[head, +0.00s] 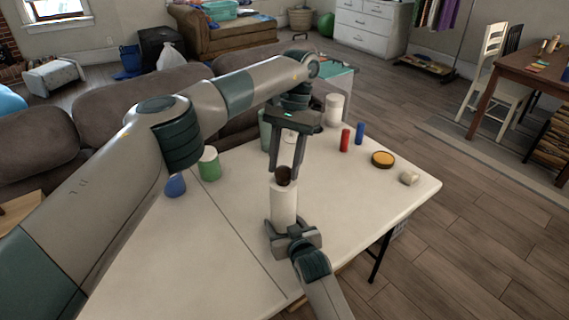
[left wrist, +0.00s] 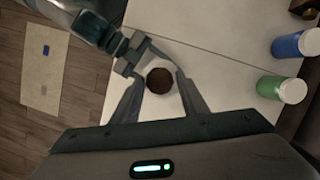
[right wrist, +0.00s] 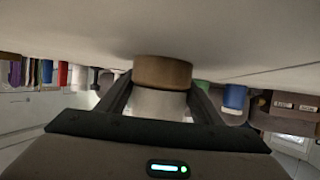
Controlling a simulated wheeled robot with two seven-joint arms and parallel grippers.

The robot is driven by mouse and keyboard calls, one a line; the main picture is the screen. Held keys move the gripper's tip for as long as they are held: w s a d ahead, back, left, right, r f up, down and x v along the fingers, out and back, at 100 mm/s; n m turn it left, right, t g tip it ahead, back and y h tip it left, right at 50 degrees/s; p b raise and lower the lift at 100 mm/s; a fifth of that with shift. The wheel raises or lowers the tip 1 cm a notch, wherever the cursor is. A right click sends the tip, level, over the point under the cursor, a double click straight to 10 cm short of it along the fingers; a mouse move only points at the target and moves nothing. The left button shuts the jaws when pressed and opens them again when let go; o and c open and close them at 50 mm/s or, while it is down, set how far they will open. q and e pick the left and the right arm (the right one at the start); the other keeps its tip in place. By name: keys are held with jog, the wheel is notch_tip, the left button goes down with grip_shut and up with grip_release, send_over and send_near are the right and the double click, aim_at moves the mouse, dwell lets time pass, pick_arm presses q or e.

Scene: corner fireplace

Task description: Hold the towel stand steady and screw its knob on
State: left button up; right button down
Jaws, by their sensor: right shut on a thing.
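The towel stand is an upright white roll (head: 284,205) near the middle of the white table. Its brownish base (right wrist: 162,71) shows in the right wrist view. A dark brown round knob (head: 283,175) is at the roll's top; whether it is threaded on is hidden. The knob also shows in the left wrist view (left wrist: 160,81). My left gripper (head: 284,171) points down from above, open, with one finger on each side of the knob and small gaps visible. My right gripper (head: 283,228) is shut around the lower part of the roll.
A green jar (head: 209,165) and a blue jar (head: 175,186) stand at left. A red cylinder (head: 345,140), a blue cylinder (head: 360,133), an orange-topped disc (head: 383,159) and a small beige piece (head: 409,178) are at right. The table's front right is clear.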

pick_arm(q)
jog(key=shift+o, duration=0.6)
jog(key=shift+r, duration=2.3)
jog(key=shift+n, duration=0.4)
jog(key=shift+c, duration=0.4)
